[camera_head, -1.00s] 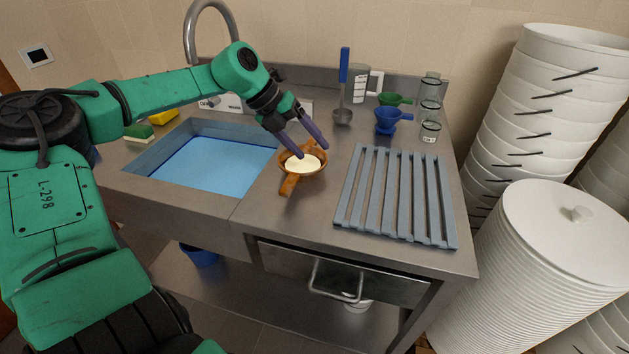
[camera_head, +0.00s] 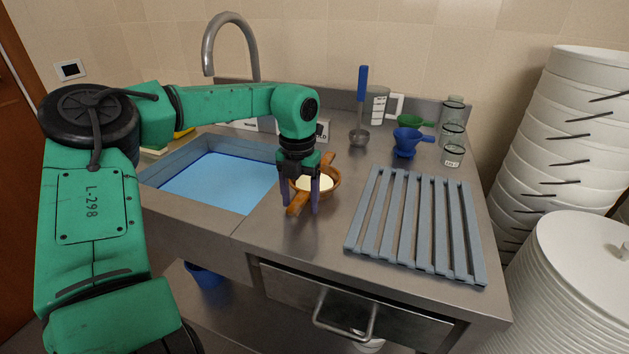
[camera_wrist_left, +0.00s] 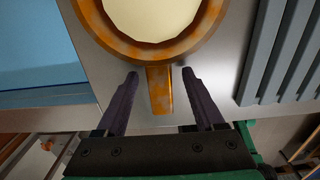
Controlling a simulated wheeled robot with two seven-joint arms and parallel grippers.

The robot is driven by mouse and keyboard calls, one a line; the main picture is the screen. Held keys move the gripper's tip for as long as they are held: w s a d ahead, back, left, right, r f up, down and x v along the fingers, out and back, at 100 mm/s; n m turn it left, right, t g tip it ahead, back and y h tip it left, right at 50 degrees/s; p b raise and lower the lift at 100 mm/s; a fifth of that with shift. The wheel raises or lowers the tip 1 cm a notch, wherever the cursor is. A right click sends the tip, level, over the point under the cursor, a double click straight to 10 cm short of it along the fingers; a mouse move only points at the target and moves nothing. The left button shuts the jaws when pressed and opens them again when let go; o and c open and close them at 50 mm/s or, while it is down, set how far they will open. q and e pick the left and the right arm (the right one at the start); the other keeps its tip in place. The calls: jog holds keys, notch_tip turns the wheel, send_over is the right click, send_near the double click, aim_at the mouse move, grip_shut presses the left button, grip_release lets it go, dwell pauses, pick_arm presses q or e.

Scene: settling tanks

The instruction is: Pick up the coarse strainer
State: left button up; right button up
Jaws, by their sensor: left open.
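An orange-brown round strainer (camera_head: 335,187) with a cream-coloured centre sits on the steel counter just right of the sink. One handle points back and the other toward the front. Its rim also shows at the top of the left wrist view (camera_wrist_left: 150,48). My left gripper (camera_head: 300,210) is open and points down over the front handle. In the left wrist view, the front handle (camera_wrist_left: 160,95) lies between the two purple fingers, with space on both sides. Whether the fingers are low enough to straddle it is unclear. My right gripper is not in view.
A sink (camera_head: 215,183) with blue water lies to the left. A slatted grey rack (camera_head: 415,225) lies to the right. A ladle (camera_head: 361,100), a blue funnel-like cup (camera_head: 407,141), a green one (camera_head: 411,121) and glass jars (camera_head: 453,155) stand behind.

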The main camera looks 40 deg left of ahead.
pick_arm(q)
jog(key=shift+f, duration=0.45)
jog(key=shift+r, duration=0.1)
grip_shut()
